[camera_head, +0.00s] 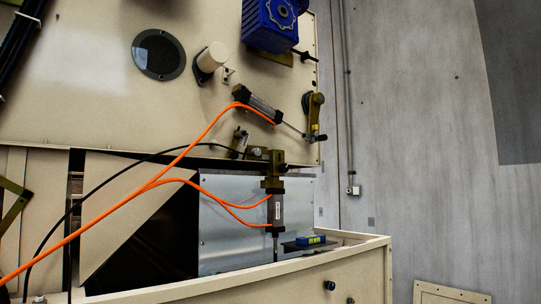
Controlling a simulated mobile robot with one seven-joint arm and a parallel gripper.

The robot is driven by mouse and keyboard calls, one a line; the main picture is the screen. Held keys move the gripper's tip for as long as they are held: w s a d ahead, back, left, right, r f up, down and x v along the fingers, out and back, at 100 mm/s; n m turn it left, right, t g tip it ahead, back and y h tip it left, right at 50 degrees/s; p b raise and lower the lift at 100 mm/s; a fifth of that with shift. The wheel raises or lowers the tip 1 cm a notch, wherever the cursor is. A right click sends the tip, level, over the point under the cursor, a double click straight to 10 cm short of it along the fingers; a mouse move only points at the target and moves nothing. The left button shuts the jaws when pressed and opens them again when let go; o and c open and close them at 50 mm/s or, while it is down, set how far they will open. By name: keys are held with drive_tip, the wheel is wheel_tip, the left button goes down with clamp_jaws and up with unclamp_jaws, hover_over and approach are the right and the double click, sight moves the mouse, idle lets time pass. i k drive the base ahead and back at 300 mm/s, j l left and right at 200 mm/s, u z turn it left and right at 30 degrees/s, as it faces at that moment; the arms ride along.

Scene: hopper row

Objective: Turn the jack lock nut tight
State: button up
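I cannot pick out a jack lock nut with certainty; any nut here is too small to tell. An upright grey cylinder (277,208) with orange hoses hangs below an olive bracket (272,168), right of the middle. A thin rod runs down from it behind the beige front edge. A second grey cylinder (257,103) lies tilted on the beige panel above, its rod reaching an olive lever (314,115). My gripper is not in view.
Orange hoses (190,148) and a black cable cross the left and middle. A blue motor housing (270,24) sits above. A small blue-green block (311,240) lies behind the beige front rim (225,282). The grey wall (420,130) at right is mostly bare.

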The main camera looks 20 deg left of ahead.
sight(256, 151)
drive_tip(key=i+l+u, duration=0.1)
drive_tip(key=i+l, duration=0.65)
